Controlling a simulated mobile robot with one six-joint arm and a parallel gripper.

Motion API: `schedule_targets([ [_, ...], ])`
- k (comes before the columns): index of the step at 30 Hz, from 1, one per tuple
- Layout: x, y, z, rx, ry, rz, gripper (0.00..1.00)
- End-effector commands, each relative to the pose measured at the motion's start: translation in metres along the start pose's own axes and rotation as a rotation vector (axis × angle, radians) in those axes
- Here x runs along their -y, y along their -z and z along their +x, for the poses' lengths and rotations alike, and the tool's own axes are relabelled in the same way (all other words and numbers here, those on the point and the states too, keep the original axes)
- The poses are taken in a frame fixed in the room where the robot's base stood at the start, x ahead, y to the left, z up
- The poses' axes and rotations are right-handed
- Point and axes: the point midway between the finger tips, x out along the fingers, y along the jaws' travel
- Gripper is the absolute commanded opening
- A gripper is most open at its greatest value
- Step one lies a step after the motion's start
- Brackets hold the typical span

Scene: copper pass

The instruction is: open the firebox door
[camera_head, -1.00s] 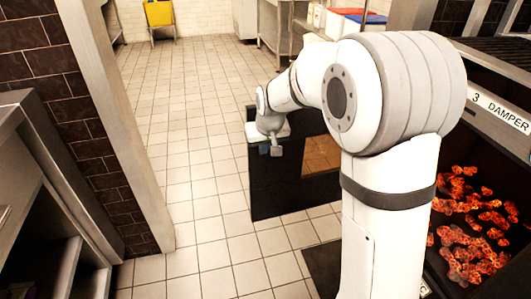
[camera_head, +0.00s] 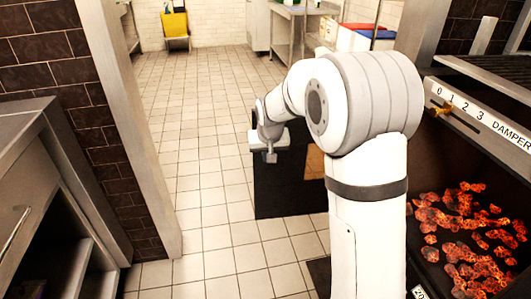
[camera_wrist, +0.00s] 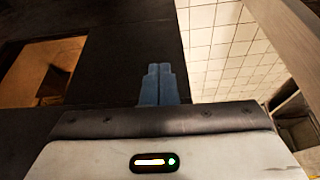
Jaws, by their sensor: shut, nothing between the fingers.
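The firebox door, a black panel (camera_head: 288,195) with a tan window (camera_head: 315,162), stands swung out from the firebox in the head view, partly hidden by my arm. The firebox opening (camera_head: 440,195) is exposed at right, with glowing coals (camera_head: 470,225) inside. My gripper (camera_head: 270,157) is at the door's upper outer part. In the wrist view its blue fingers (camera_wrist: 158,84) are together and empty, in front of the black door (camera_wrist: 112,60), near its edge. I cannot tell whether they touch it. The door's handle is not visible.
A damper scale with a brass knob (camera_head: 442,109) runs above the coals. A steel counter (camera_head: 45,190) and brick pillar (camera_head: 100,150) stand at left. The tiled floor (camera_head: 205,150) left of the door is clear.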

Motion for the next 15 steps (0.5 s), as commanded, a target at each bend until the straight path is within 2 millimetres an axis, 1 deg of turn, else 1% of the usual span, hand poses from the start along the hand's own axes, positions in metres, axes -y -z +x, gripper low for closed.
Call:
schedule_targets([
  [2,0.001,-0.013,-0.004,-0.001,0.0,-0.001,0.0],
  [3,0.002,-0.01,-0.019,-0.005,0.001,-0.001,0.0],
  [6,0.003,-0.008,-0.044,-0.003,0.0,-0.001,0.0],
  [12,0.004,-0.008,-0.08,0.003,-0.001,-0.001,0.0],
  [15,0.003,-0.009,-0.094,0.0,-0.001,-0.001,0.0],
])
